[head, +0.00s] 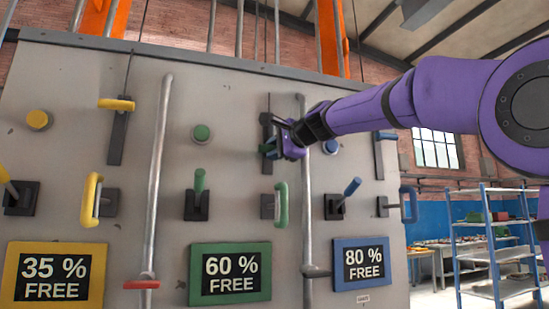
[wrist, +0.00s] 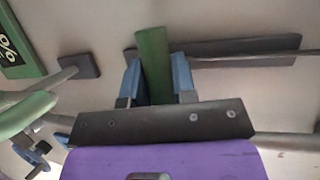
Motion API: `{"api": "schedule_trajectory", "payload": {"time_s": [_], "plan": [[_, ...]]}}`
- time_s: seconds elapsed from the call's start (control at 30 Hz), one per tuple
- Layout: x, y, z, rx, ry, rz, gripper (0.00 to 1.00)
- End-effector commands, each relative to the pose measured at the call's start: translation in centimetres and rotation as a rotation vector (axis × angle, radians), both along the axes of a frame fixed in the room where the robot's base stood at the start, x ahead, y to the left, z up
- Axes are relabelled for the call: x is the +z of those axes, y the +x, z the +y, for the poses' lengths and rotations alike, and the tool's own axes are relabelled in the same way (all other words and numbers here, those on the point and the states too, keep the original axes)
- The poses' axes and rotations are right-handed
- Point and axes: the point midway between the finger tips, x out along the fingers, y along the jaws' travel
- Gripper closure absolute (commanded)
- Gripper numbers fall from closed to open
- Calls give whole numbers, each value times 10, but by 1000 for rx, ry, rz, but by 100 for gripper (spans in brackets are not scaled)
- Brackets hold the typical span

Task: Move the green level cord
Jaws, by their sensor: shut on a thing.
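The green level cord's handle (wrist: 152,55) is a short green bar in the wrist view, lying between the two blue fingers of my gripper (wrist: 158,80). My gripper is shut on it. In the head view my gripper (head: 275,148) is at the dark upright slot plate (head: 266,120) on the grey panel, with the green handle's end (head: 266,148) just showing at its left. A thin cord runs up from the slot. My gripper hides the rest of the handle. The slot plate also shows behind the handle in the wrist view (wrist: 240,47).
The panel (head: 230,100) also carries a green button (head: 201,133), a green lever (head: 199,180), a green pull handle (head: 281,204) and a green 60 % sign (head: 231,271). Similar yellow controls are left, blue ones right. A pipe (head: 303,200) runs close to my gripper.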

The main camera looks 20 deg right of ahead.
Motion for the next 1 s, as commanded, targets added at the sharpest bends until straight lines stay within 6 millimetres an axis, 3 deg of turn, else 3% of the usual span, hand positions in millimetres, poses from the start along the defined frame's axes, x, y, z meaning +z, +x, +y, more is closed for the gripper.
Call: {"api": "schedule_trajectory", "payload": {"time_s": [0.2, 0.4, 0.87, 0.9, 1.0], "plan": [[45, 1, 1, 2, 0, -4, 100], [73, 0, 1, 2, 1, -3, 100], [86, -1, 0, -4, 2, -7, 100], [86, -1, 0, -4, 3, -8, 70], [86, -2, 0, -3, 3, -7, 50]]}}
